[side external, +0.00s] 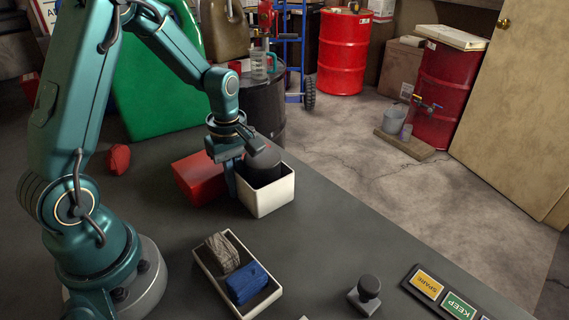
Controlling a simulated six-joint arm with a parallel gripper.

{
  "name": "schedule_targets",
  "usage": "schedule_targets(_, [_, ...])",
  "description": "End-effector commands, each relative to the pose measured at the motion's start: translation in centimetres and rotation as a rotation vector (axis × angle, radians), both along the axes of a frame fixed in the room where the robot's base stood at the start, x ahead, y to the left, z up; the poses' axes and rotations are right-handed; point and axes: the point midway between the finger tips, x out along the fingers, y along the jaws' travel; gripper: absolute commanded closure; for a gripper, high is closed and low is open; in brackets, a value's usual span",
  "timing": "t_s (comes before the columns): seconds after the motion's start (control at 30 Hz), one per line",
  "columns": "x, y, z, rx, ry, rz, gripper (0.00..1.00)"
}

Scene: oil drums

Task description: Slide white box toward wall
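The white box (268,201) stands on the dark tabletop near its back edge, open at the top. A dark rounded object (263,172) sits in it and rises above the rim. My gripper (243,168) is at the box's left side, reaching down from above. One finger hangs by the box's left wall; the other is by the dark object and is hard to make out. I cannot tell whether the fingers touch the box or how far apart they are.
A red box (199,179) sits close at the left of the white box. A tray (212,268) with grey and blue cloths, a black-knobbed stamp (366,292) and a label board (440,296) lie nearer. Black drum (262,103) stands behind the table. Tabletop right of the white box is clear.

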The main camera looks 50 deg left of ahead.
Motion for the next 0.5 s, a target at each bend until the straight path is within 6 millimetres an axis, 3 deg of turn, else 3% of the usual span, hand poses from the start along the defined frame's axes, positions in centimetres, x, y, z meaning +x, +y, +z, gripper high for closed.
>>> schedule_targets(0.5, [-2.0,0.0,0.0,0.000,0.000,0.001,1.00])
